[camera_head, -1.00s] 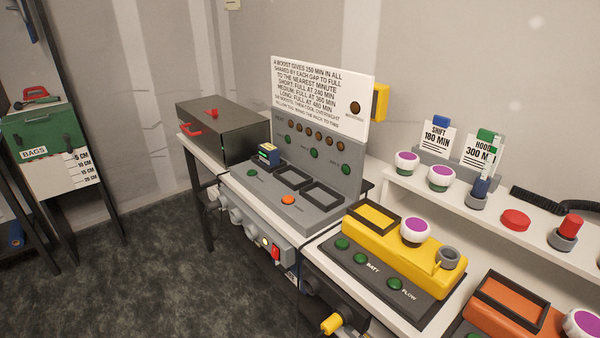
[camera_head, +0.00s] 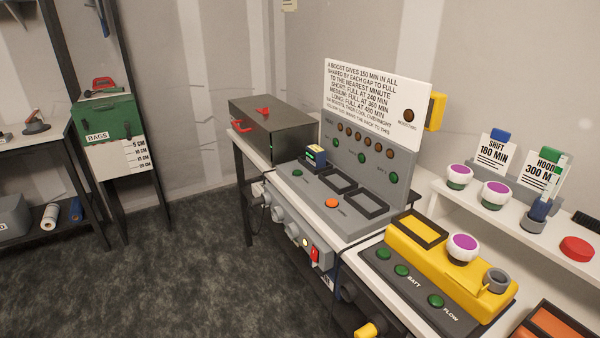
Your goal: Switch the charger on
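The charger (camera_head: 290,184) is a grey unit on the white bench, with an upright back panel (camera_head: 376,158) of small round lamps and green buttons. Its sloped top has dark-framed bays (camera_head: 338,180), green buttons and an orange button (camera_head: 331,203). A dark battery pack with a yellow and blue top (camera_head: 316,155) sits at its left end; the other two bays look empty. Below, on the bench front, a strip carries several grey round fittings (camera_head: 293,228), a small pale light (camera_head: 304,243) and a red switch (camera_head: 314,255). Neither gripper is in view.
A dark metal box with red handles (camera_head: 270,130) stands left of the charger. A yellow knob (camera_head: 366,330) juts out below. The floor (camera_head: 170,270) at left is clear.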

